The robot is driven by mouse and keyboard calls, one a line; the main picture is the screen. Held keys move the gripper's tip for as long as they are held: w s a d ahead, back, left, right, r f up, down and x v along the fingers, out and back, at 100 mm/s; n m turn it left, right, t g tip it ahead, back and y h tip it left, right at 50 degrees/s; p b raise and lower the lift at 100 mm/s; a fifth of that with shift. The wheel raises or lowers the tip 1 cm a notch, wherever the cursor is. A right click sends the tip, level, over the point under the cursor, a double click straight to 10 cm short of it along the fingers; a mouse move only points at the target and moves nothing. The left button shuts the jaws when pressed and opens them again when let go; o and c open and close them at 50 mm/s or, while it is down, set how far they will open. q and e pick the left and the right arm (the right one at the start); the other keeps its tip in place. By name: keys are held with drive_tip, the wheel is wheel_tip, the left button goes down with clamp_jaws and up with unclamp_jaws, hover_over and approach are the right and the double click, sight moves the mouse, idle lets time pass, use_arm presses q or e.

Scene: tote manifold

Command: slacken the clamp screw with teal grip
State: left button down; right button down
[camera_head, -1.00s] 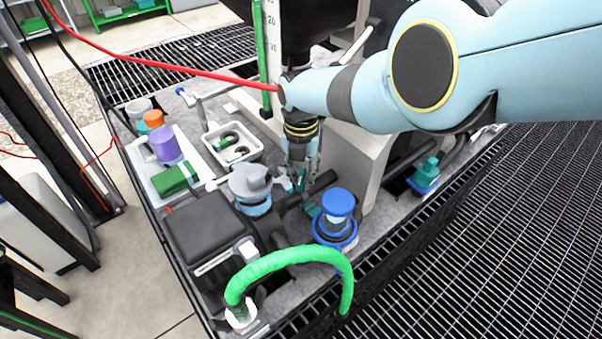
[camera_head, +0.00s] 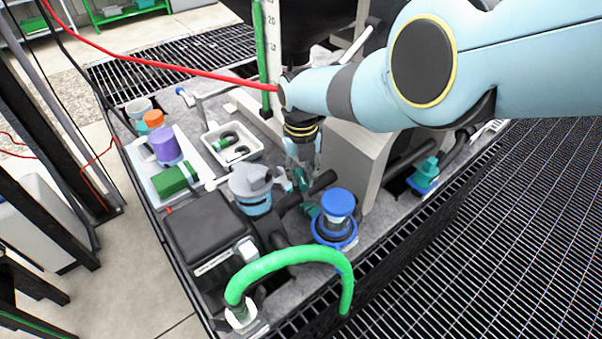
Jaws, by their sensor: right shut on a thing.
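My right arm comes in from the right, and its gripper (camera_head: 303,170) points down in the middle of the work surface. It is shut on the clamp screw with teal grip (camera_head: 301,180), which is mostly hidden between the fingers. The screw sits by a dark pipe, between a grey-lidded blue canister (camera_head: 253,190) on the left and a blue-capped fitting (camera_head: 338,205) on the right. Another teal part (camera_head: 312,210) shows beside the blue fitting. My left gripper is not in view.
A green hose (camera_head: 290,257) arcs over the front beside a black box (camera_head: 208,228). A teal-topped fitting (camera_head: 426,172) stands at right. A red cable (camera_head: 150,62) crosses the back.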

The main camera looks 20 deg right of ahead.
sight(301, 175)
drive_tip(key=shift+w+r, duration=0.1)
drive_tip(key=shift+w, duration=0.05)
drive_tip(key=c, duration=1.3)
unclamp_jaws()
wheel_tip(301, 175, up, 12)
drive_tip(key=shift+f, duration=0.1)
